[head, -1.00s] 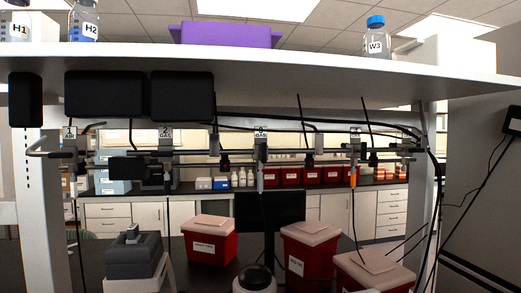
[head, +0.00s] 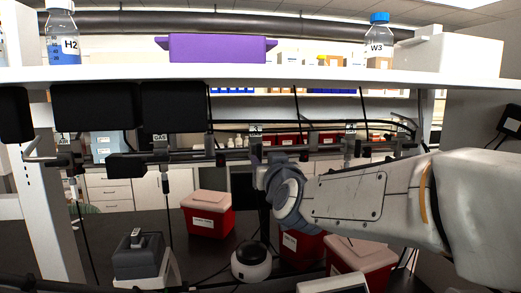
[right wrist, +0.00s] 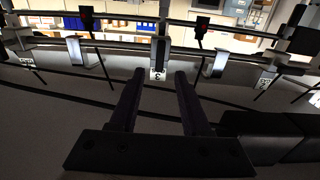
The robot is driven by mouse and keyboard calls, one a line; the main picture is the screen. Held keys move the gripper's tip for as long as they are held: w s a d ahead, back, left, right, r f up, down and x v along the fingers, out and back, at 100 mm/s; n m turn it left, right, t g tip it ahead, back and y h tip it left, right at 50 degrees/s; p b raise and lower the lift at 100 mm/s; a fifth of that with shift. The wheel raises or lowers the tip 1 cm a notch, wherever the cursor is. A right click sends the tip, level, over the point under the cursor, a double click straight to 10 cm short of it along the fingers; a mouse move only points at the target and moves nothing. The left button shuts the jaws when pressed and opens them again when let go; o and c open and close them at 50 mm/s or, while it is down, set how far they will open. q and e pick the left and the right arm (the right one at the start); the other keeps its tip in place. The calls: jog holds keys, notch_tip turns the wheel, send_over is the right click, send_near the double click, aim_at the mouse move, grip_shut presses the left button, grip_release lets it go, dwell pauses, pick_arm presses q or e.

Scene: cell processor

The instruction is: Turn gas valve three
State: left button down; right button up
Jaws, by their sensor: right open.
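Several labelled valves hang along the rail under the shelf. Gas valve three, its tag (head: 256,132) at mid-rail in the head view, is partly covered below by my right gripper (head: 265,165). In the right wrist view the valve three body (right wrist: 161,50) with its numbered tag (right wrist: 157,75) stands upright in the picture, centred just beyond the two fingertips. My right gripper (right wrist: 160,76) is open and empty, with one finger to each side of the valve's line. I cannot tell whether it touches. My left gripper is not in view.
Valve two (head: 160,139) and the fourth valve (head: 350,130) flank valve three. Black boxes (head: 92,107) hang under the shelf (head: 300,76) on the left. Red bins (head: 208,213) and a grey device (head: 138,255) stand on the bench below. Cables hang around the rail.

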aim_at(259, 153)
jog(key=w+p, duration=0.1)
jog(key=w, duration=0.1)
jog(key=w+a, duration=0.1)
jog(key=w, duration=0.1)
jog(key=shift+w+r+p, duration=0.2)
jog(key=shift+p, duration=0.2)
jog(key=shift+w+a+f, duration=0.1)
jog(key=shift+w+f, duration=0.1)
jog(key=shift+w, duration=0.55)
jog(key=shift+c, duration=0.3)
grip_shut()
